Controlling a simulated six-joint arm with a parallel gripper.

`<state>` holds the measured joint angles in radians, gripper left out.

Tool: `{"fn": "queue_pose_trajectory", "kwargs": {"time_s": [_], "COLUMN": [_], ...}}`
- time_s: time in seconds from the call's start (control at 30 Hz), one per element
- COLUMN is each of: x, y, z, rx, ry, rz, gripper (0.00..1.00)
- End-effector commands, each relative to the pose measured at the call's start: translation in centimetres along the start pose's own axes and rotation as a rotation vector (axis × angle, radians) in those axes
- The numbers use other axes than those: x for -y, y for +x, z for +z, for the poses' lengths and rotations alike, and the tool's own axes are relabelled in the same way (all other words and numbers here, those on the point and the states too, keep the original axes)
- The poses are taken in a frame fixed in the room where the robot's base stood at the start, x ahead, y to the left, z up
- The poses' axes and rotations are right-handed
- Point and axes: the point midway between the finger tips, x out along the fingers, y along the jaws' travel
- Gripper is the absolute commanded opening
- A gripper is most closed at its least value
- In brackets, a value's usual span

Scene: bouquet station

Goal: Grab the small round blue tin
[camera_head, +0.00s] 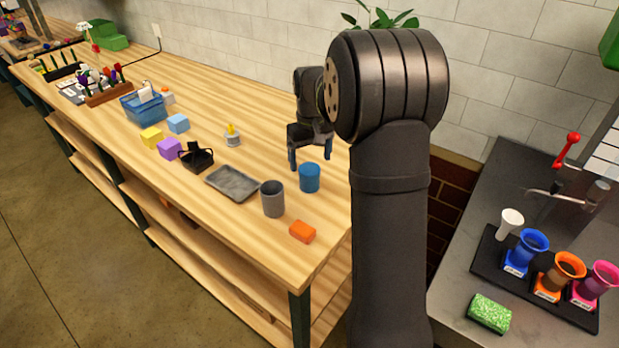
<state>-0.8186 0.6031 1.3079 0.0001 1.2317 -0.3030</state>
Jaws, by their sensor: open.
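The small round blue tin (309,178) stands upright on the wooden table, near its right end. My gripper (309,158) is open and points down, just above and behind the tin. One finger shows to the left of the tin and the other to its right. I cannot tell whether the fingers touch it, but nothing is seen gripped.
A grey cup (272,199) stands close to the left of the tin, and a grey tray (232,183) lies beyond it. An orange block (302,232) lies near the front edge. A black basket (197,157) and a purple block (169,148) are farther left.

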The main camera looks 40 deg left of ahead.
Motion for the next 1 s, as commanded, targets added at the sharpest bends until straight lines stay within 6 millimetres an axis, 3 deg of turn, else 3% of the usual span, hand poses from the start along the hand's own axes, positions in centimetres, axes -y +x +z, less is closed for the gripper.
{"fn": "queue_pose_trajectory", "kwargs": {"time_s": [0.1, 0.4, 0.7, 0.93, 1.0], "x": [0.0, 0.0, 0.0, 0.0, 0.0], "y": [1.9, 3.8, 7.8, 8.2, 8.2], "z": [0.0, -0.2, -0.7, -0.7, -0.7], "rx": [0.001, 0.0, 0.001, -0.002, -0.002], "ry": [0.0, -0.001, -0.001, -0.001, -0.001], "rz": [0.0, 0.0, 0.0, 0.001, 0.001], "gripper": [0.82, 0.82, 0.82, 0.82, 0.72]}}
